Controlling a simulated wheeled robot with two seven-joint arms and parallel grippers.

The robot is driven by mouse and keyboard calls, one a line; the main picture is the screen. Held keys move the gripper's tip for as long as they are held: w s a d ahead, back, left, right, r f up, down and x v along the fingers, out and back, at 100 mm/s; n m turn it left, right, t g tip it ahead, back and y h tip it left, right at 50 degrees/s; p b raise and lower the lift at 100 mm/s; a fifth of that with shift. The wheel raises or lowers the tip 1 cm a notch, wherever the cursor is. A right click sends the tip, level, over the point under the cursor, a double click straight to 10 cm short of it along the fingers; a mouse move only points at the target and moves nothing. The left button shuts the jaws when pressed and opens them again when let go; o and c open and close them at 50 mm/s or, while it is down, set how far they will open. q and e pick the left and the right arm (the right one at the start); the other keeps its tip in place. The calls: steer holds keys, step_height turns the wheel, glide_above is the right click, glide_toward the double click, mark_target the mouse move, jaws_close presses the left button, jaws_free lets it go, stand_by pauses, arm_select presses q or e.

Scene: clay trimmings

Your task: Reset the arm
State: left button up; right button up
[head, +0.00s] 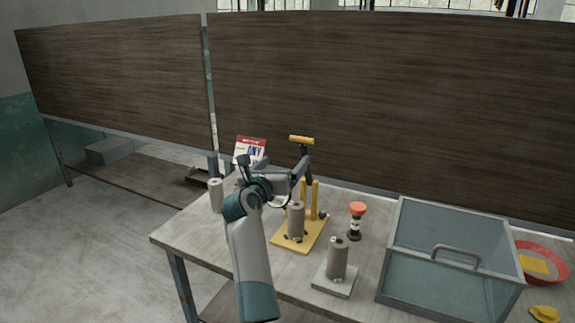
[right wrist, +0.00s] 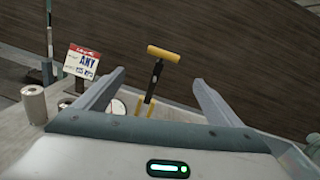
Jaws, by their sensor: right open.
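My right gripper (head: 273,163) is raised over the back left part of the table, with its arm coming up from the bottom of the head view. In the right wrist view its two fingers (right wrist: 158,80) stand wide apart with nothing between them. A tool with a yellow crossbar handle (head: 301,139) stands upright behind the fingers; it also shows in the right wrist view (right wrist: 166,53), beyond the fingers. My left gripper is not in view.
The table (head: 190,239) holds a yellow pegged stand (head: 288,241), grey cylinders (head: 338,258), an orange-topped bottle (head: 357,210), a printed card (head: 251,147) and a large blue-grey bin (head: 430,225). A red dish (head: 553,274) lies at right. A dark wooden panel (head: 380,100) stands behind.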

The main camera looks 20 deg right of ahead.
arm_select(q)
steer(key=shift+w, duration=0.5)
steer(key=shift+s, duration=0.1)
